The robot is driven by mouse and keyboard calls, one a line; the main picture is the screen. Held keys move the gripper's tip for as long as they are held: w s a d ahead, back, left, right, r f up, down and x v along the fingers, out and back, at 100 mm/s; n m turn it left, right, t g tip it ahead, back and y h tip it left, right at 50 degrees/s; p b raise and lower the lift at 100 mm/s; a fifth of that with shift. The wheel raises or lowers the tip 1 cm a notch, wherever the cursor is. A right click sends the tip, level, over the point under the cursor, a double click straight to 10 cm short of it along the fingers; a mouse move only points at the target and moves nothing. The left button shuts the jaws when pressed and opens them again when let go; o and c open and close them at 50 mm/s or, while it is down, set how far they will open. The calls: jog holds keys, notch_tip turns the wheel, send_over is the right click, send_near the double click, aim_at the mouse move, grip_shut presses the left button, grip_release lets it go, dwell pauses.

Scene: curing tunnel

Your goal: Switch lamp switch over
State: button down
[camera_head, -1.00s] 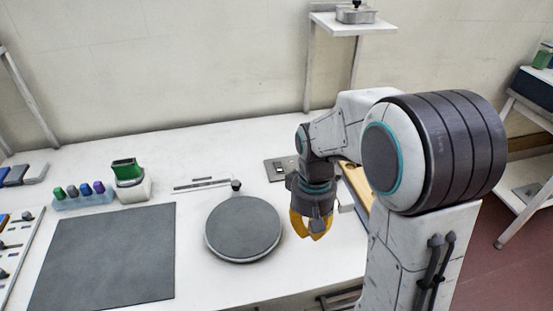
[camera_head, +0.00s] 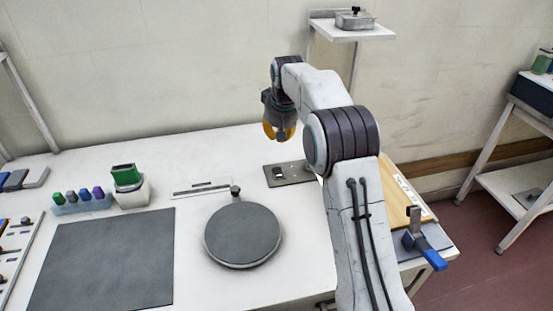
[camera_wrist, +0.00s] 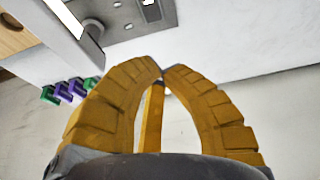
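The grey switch plate (camera_head: 300,178) lies on the white bench, behind and right of the round grey disc. A small dark-and-white switch (camera_head: 278,173) sits on its left part; which way it is set is too small to tell. The wrist view shows part of a grey plate (camera_wrist: 128,25) with a switch (camera_wrist: 151,10) at the top edge, cut off. My gripper (camera_head: 279,139) hangs above and behind the plate, apart from it. Its yellow fingertips (camera_wrist: 162,70) meet in the wrist view, with nothing seen held. My arm covers the plate's right end.
The round disc (camera_head: 242,233) and a dark mat (camera_head: 105,258) lie on the bench (camera_head: 190,285). A green-topped block (camera_head: 127,178) stands at left. A wooden board (camera_head: 397,193) and a blue-handled clamp (camera_head: 427,248) are at right. A shelf (camera_head: 350,32) hangs behind.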

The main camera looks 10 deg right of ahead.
aim_at(276, 169)
jog(key=x, duration=0.8)
jog(key=s+x, duration=0.1)
jog(key=x, duration=0.3)
jog(key=shift+s+f+p, duration=0.15)
jog(key=shift+f+p, duration=0.05)
jog(key=shift+p, duration=0.1)
jog(key=shift+f, duration=1.05)
